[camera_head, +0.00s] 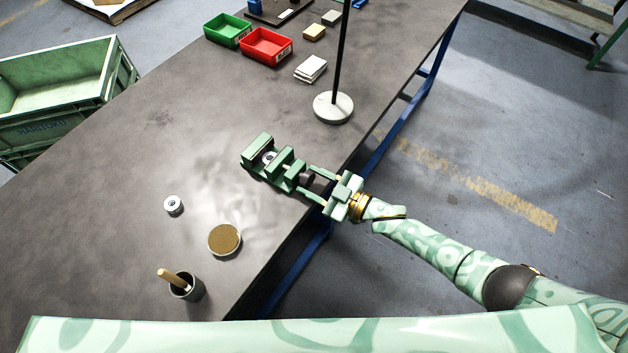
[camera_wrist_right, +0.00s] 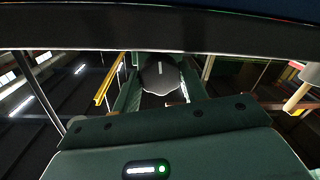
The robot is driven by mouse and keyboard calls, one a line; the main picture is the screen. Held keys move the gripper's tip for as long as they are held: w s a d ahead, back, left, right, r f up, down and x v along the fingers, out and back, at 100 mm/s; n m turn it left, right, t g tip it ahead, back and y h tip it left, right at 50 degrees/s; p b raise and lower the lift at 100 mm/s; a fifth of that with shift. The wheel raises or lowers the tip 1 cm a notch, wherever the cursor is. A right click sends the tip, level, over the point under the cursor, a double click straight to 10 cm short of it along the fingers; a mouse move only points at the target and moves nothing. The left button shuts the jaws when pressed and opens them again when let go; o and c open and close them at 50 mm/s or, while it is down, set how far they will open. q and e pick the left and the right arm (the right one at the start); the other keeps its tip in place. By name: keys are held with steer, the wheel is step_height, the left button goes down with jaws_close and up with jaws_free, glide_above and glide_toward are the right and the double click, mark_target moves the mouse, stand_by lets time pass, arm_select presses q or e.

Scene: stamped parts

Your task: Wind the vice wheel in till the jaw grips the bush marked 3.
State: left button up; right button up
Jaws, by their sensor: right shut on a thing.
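The green vice (camera_head: 284,160) stands on the grey bench near its right edge. A small metallic bush (camera_head: 268,157) sits between its jaws; I cannot read its mark or tell whether the jaw touches it. A second bush (camera_head: 173,205) stands loose on the bench to the left, its mark also unreadable. My right gripper (camera_head: 309,180) is shut on the dark vice wheel (camera_head: 306,178) at the vice's near right end. The wheel also shows in the right wrist view (camera_wrist_right: 160,78), dark with a pale line on its face. My left gripper is not in view.
A round brown-topped disc (camera_head: 224,239) and a dark cup (camera_head: 188,289) with a wooden handle stand at the near side. A lamp-like post on a white base (camera_head: 333,107) rises behind the vice. Red (camera_head: 266,46) and green (camera_head: 228,31) bins stand farther back.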

steer(key=shift+f+m, duration=0.15)
steer(key=shift+m, duration=1.95)
steer(key=o, duration=1)
steer(key=shift+d, duration=0.1)
steer(key=p+v, duration=0.1)
steer(key=v, duration=1.5)
steer(key=shift+p, duration=0.4)
steer(key=shift+d+f, duration=0.1)
